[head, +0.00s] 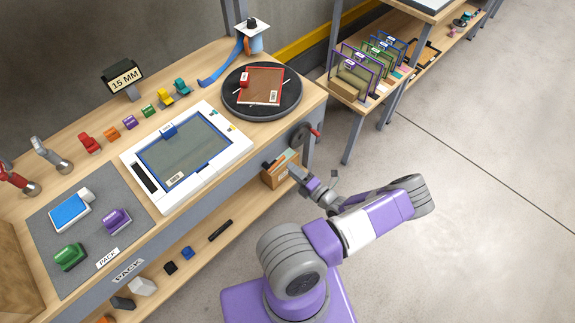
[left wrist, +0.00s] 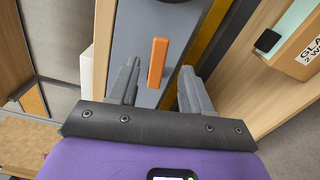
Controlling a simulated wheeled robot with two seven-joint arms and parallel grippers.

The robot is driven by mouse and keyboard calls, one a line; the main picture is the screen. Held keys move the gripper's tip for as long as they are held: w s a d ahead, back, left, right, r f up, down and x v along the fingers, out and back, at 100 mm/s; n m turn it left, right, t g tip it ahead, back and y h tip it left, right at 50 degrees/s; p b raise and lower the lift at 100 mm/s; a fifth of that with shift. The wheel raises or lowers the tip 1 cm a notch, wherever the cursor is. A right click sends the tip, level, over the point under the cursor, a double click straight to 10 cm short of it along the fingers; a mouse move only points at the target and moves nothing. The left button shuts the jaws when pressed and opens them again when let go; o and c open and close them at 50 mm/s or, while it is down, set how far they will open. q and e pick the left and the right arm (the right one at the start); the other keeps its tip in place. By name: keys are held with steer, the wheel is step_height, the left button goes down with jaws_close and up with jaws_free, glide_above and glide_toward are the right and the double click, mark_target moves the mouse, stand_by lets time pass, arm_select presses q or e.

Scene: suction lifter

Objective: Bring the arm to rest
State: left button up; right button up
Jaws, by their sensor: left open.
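My left arm reaches from the right toward the front of the workbench in the head view. My left gripper (head: 296,170) is at the bench's front right, below the red-handled crank (head: 315,132) and beside a cardboard box (head: 280,170) on the lower shelf. In the left wrist view the left gripper (left wrist: 159,66) is open, its two grey fingers apart. An orange bar (left wrist: 157,62) shows between the fingers against a grey rail. I cannot tell how far beyond the fingers it is. Nothing is held. My right gripper is not in view.
The wooden bench (head: 95,95) holds a white framed tray (head: 160,198), a round black turntable (head: 235,104) with a red-edged panel (head: 262,85), and a grey mat (head: 45,225). A rack of framed panels (head: 370,65) stands at the back right. The floor at right is clear.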

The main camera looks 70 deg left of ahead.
arm_select(q)
steer(key=shift+w+d, duration=0.1)
steer(key=shift+d, duration=0.1)
stand_by(0.5)
steer(key=s+d+f+n+h, duration=0.1)
steer(key=d+f+n+h, duration=0.2)
steer(key=d+n+h, duration=0.35)
steer(key=d+f+n+h, duration=0.3)
steer(key=d+n, duration=0.1)
steer(key=d, duration=0.6)
steer(key=s+d+f+n+h, duration=0.1)
steer(key=d+f+n+h, duration=0.2)
steer(key=d+n+h, duration=0.45)
steer(key=w+d+r+n+t+h, duration=0.1)
steer(key=w+d+n+t, duration=0.3)
steer(key=d, duration=0.5)
steer(key=w+d+r+n+t+h, duration=0.2)
steer(key=w+d+r+n+t, duration=0.2)
steer(key=w+d+n, duration=0.4)
steer(key=shift+d+r+n+t, duration=0.2)
steer(key=shift+d+n+t, duration=0.3)
steer(key=shift+d+n, duration=0.15)
